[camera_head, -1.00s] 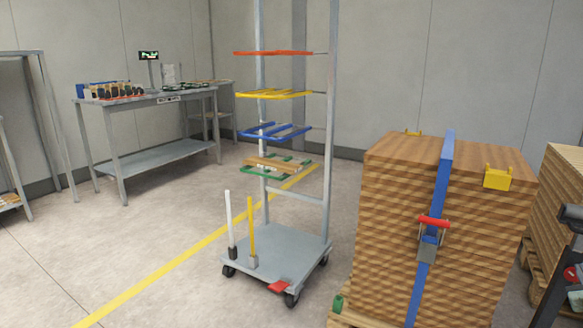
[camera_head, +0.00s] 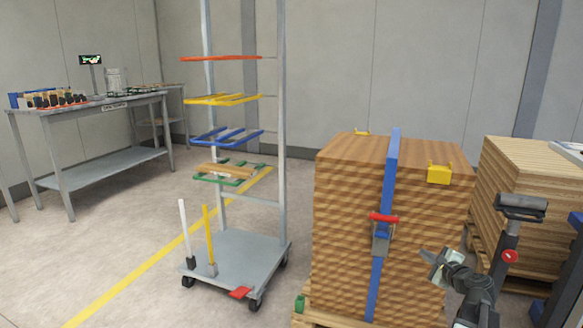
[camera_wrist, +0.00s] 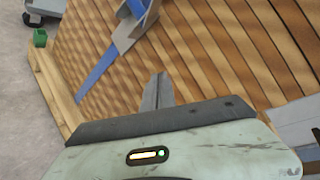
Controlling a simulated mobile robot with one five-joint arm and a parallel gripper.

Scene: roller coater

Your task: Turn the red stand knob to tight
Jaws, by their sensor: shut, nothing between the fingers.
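The red stand knob (camera_head: 510,256) is a small round knob on the dark post of a stand with a grey roller (camera_head: 521,201) on top, at the right of the head view. I cannot tell its turn position. My gripper (camera_head: 428,256) is to the left of the knob, apart from it, in front of the wooden stack's right part. Its fingers are shut and empty; they also show in the wrist view (camera_wrist: 158,90). The knob is not in the wrist view.
A stack of boards (camera_head: 345,215) with a blue strap (camera_head: 391,170) and red-handled buckle (camera_head: 383,218) stands close to my gripper. Another pallet stack (camera_head: 520,165) is behind the stand. A wheeled rack (camera_head: 240,255) stands left, with open floor beyond it.

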